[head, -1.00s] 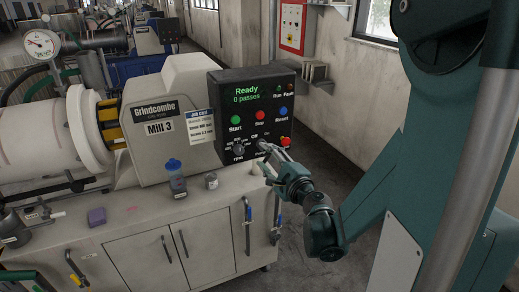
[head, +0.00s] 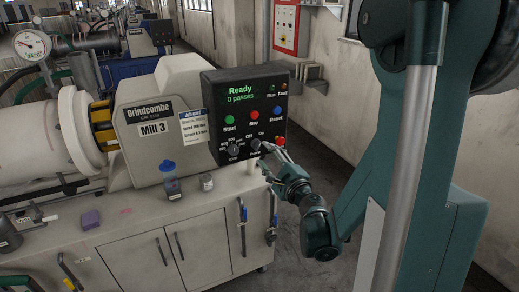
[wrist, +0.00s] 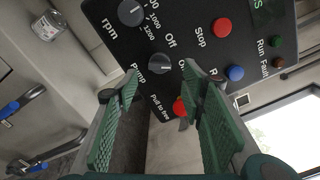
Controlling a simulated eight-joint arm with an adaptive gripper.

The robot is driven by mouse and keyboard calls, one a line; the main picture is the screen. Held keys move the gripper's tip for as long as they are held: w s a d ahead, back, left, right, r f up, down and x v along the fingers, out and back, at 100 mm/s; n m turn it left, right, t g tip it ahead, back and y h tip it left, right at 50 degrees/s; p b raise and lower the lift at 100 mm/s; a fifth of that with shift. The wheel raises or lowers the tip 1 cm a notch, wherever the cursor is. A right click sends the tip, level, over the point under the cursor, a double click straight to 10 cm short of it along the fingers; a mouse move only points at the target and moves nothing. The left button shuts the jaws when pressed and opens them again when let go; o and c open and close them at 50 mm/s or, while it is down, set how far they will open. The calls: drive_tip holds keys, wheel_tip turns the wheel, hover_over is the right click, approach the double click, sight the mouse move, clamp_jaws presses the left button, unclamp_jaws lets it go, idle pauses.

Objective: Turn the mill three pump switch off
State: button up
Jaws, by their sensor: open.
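The mill 3 control panel (head: 222,88) is black and reads "Ready, 0 passes". Its pump switch (wrist: 159,64) is a round dark knob with a pale mark, between the labels Off, On and Pump. I cannot tell surely which label the mark points to. In the head view the pump switch (head: 255,144) sits low on the panel, right of the rpm knob. My gripper (wrist: 162,92) is open and empty. Its two fingertips are close in front of the switch, one to each side in the wrist view. In the head view my gripper (head: 270,150) comes in from the lower right.
The rpm knob (wrist: 131,12) and a red pull-to-free button (wrist: 180,106) are close by. A blue-capped bottle (head: 171,182) and a small jar (head: 207,182) stand on the bench (head: 130,240).

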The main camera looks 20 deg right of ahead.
sight(257, 145)
drive_tip(key=w, duration=0.6)
drive_tip(key=shift+w+b, duration=0.3)
drive_tip(key=shift+b, duration=0.15)
drive_tip(key=shift+c, duration=0.2)
drive_tip(key=c, duration=0.9)
